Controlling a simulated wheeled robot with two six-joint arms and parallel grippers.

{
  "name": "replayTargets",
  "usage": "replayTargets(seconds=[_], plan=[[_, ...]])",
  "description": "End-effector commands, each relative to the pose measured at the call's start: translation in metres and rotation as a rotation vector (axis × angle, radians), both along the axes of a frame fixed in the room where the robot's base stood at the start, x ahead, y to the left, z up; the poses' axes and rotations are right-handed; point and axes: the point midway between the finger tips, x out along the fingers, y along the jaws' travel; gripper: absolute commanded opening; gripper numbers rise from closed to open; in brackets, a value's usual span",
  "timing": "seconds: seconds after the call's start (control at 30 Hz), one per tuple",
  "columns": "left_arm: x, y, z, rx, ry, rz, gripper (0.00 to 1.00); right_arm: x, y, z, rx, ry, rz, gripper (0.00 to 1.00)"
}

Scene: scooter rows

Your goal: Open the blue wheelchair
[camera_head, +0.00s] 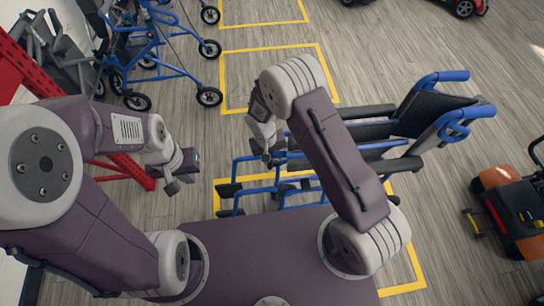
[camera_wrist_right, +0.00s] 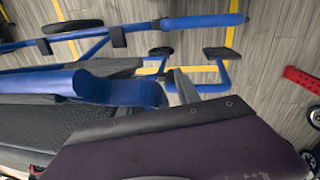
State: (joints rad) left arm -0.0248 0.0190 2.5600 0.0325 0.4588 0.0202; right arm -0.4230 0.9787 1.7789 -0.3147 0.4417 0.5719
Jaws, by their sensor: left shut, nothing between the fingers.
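The blue wheelchair (camera_head: 400,128) stands behind and beside my right arm in the head view. Its blue push handles point right, its black armrests run to the left, and its blue front frame and footrests (camera_head: 232,188) are at the left. My right arm hides part of its middle. My right gripper (camera_head: 272,158) is at the front end of the wheelchair, close to its frame; contact is unclear. In the right wrist view, a grey finger lies beside a blue part of the wheelchair (camera_wrist_right: 120,88). My left gripper (camera_head: 174,188) is shut and empty, left of the wheelchair.
Blue rollators (camera_head: 150,50) stand at the upper left, near a red rack (camera_head: 30,70). An orange and black scooter (camera_head: 510,205) is at the right edge. Yellow floor markings (camera_head: 270,48) outline bays, and the floor beyond the wheelchair is clear.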

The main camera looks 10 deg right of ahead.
Motion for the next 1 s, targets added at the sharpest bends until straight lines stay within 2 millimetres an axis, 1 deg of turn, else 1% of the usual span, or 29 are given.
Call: replayTargets(seconds=[0.03, 0.07, 0.1, 0.17, 0.2, 1.0], plan=[[0.0000, 0.0000, 0.0001, 0.000, 0.000, 0.000, 0.00, 0.0000, 0.0000, 0.0002, 0.000, 0.000, 0.000, 0.39], [0.0000, 0.0000, 0.0001, 0.000, 0.000, 0.000, 0.00, 0.0000, 0.0000, 0.0003, 0.000, 0.000, 0.000, 0.33], [0.0000, 0.0000, 0.0001, 0.000, 0.000, 0.000, 0.00, 0.0000, 0.0000, 0.0003, 0.000, 0.000, 0.000, 0.22], [0.0000, 0.0000, 0.0001, 0.000, 0.000, 0.000, 0.00, 0.0000, 0.0000, 0.0003, 0.000, 0.000, 0.000, 0.05], [0.0000, 0.0000, 0.0001, 0.000, 0.000, 0.000, 0.00, 0.0000, 0.0001, 0.0004, 0.000, 0.000, 0.000, 0.00], [0.0000, 0.0000, 0.0002, 0.000, 0.000, 0.000, 0.00, 0.0000, -0.0001, 0.0008, 0.000, 0.001, 0.000, 0.00]])
